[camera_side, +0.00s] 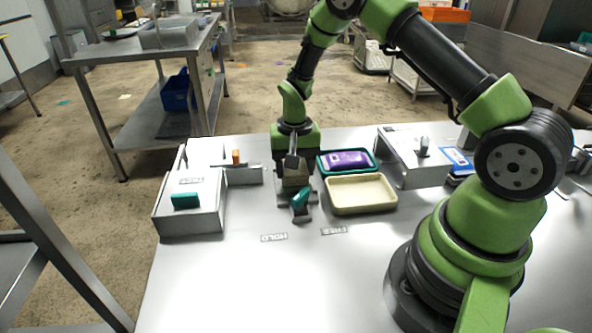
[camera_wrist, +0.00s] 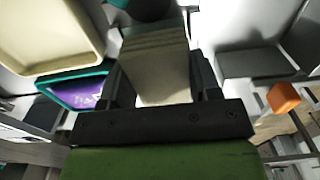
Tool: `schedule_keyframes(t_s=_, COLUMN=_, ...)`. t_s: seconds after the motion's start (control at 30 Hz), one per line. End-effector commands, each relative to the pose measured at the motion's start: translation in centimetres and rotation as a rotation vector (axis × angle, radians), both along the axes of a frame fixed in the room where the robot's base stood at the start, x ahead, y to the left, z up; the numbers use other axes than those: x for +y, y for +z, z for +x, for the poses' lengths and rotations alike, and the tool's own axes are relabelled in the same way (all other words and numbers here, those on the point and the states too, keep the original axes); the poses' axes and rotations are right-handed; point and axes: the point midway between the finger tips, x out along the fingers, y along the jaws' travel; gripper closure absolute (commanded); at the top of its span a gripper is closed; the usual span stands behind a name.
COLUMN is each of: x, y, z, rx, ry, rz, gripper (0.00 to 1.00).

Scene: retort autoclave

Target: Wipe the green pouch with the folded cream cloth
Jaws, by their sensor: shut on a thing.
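My gripper (camera_side: 292,163) points down and is shut on the folded cream cloth (camera_side: 293,182). In the wrist view the cloth (camera_wrist: 155,72) is a layered tan block between the two dark fingers. A green item that looks like the pouch (camera_side: 301,200) rests tilted on a small grey holder, just in front of the cloth in the side view. A dark green rounded part (camera_wrist: 150,8) at the top edge of the wrist view may be the same pouch. Whether cloth and pouch touch cannot be told.
Right of my gripper are a cream tray (camera_side: 361,207) and a teal tray (camera_side: 374,156) holding a purple pouch (camera_side: 347,160). A white box (camera_side: 190,222) at left carries a green block (camera_side: 186,201). An orange block (camera_side: 236,156) stands behind it. The front table is clear.

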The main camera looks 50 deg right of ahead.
Motion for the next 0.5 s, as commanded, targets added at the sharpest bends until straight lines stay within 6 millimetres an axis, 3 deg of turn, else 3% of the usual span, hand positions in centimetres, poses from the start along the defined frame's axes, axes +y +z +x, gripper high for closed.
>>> schedule_keyframes(t_s=0.5, x=-2.4, y=-0.1, z=2.3, rx=0.000, ry=0.000, rz=-0.001, gripper=0.62)
